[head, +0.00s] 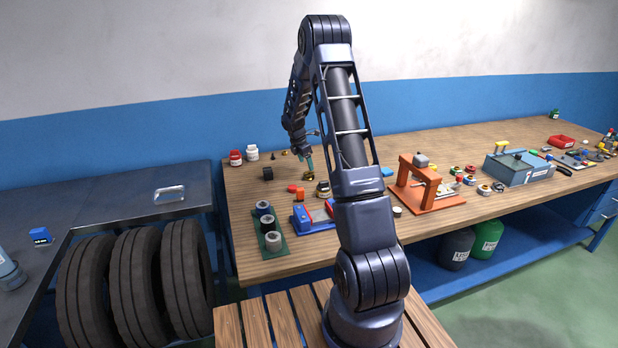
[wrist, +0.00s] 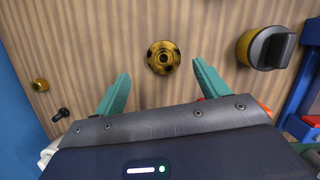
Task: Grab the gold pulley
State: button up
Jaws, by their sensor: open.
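The gold pulley (wrist: 163,57) lies on the wooden workbench, its round face and centre hole turned up toward the wrist camera. In the head view the gold pulley (head: 309,177) is small, just below my fingertips. My gripper (wrist: 160,72) is open, with its teal fingers spread either side of the pulley in the wrist view and nothing between them touching it that I can see. In the head view my gripper (head: 309,163) points down over the bench. The exact height of the fingertips above the pulley cannot be told.
A black-and-yellow knob (wrist: 266,47) stands right of the pulley in the wrist view. A small gold piece (wrist: 39,85) and a small black piece (wrist: 60,114) lie left. A blue stand (head: 315,217) and a green tray (head: 280,245) sit nearer on the bench.

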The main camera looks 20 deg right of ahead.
aim_at(309, 173)
jog(key=shift+s+x, duration=0.1)
jog(key=shift+x, duration=1.3)
jog(key=shift+s+x, duration=0.15)
jog(key=shift+x, duration=1.25)
jog(key=shift+a, duration=0.1)
jog(key=c, duration=1.2)
